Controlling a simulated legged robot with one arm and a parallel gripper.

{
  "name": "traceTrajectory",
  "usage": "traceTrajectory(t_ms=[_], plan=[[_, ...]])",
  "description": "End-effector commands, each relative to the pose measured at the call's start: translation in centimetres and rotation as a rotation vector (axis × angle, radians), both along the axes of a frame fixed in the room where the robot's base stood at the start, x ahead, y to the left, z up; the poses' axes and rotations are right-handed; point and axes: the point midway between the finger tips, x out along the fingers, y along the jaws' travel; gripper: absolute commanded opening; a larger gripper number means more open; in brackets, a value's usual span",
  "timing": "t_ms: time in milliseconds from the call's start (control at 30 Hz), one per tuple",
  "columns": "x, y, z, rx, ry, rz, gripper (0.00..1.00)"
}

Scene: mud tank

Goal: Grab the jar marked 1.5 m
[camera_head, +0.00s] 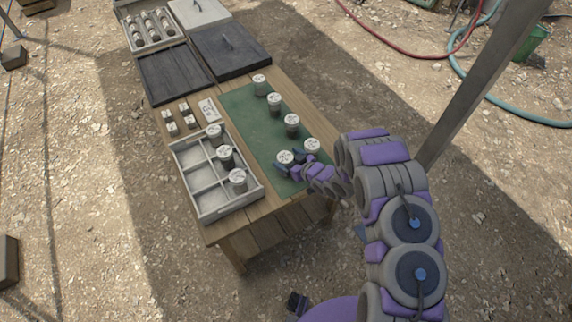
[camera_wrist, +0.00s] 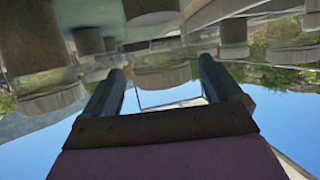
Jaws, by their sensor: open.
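Several glass jars with pale round lids stand on a green mat in the head view; their marks are too small to read, so I cannot tell which is 1.5 m. My gripper (camera_head: 291,163) is open at the near jar (camera_head: 285,157), its fingers beside that jar. Another jar (camera_head: 312,146) stands just to the right, close to my wrist. In the wrist view, which looks upside down, the open fingers of my gripper (camera_wrist: 160,80) point toward a jar (camera_wrist: 162,76). I cannot tell whether they touch it. More jars (camera_head: 292,122) line the mat farther back.
A divided tray (camera_head: 207,214) holds three jars at the left. Small blocks (camera_head: 172,129) and a label card (camera_head: 207,110) lie behind it.

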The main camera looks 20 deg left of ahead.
Motion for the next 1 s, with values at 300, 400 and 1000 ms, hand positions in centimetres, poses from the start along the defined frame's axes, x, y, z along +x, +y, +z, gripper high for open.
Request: traceTrajectory(t_ms=[300,400,1000], plan=[[1.2,2.5,-1.0,-0.001,-0.001,0.002,0.92],[1.2,2.3,-1.0,0.001,-0.001,0.001,0.92],[1.2,2.4,-1.1,-0.002,0.001,0.001,0.38]])
